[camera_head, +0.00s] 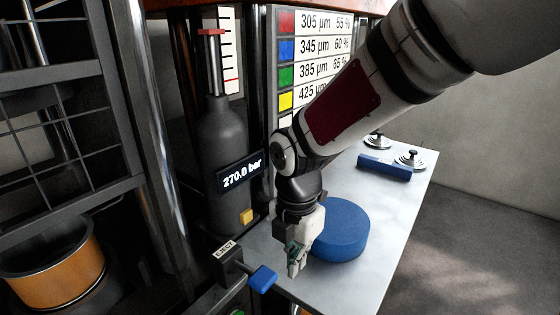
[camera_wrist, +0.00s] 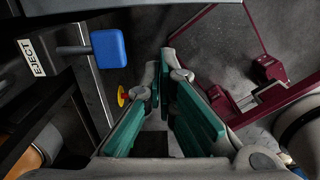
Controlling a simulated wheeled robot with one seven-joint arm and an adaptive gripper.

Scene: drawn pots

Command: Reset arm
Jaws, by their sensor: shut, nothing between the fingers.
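My gripper (camera_head: 294,268) hangs at the end of my arm, pointing down beside the front edge of the white table. In the wrist view its teal-padded fingers (camera_wrist: 163,75) come together at the tips, with nothing seen between them. In the head view the gripper is in front of a blue round block (camera_head: 341,231) on the table. A blue-ended lever (camera_head: 262,278) by an EJECT label (camera_head: 225,249) is just left of the gripper, apart from it. The lever's blue end also shows in the wrist view (camera_wrist: 109,48).
A dark cylinder with a 270.0 bar display (camera_head: 241,174) stands at left behind the lever. A blue bar (camera_head: 384,168) and two small weights sit at the table's far end. A rack with an orange-banded pot (camera_head: 54,268) is at far left. Floor at right is clear.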

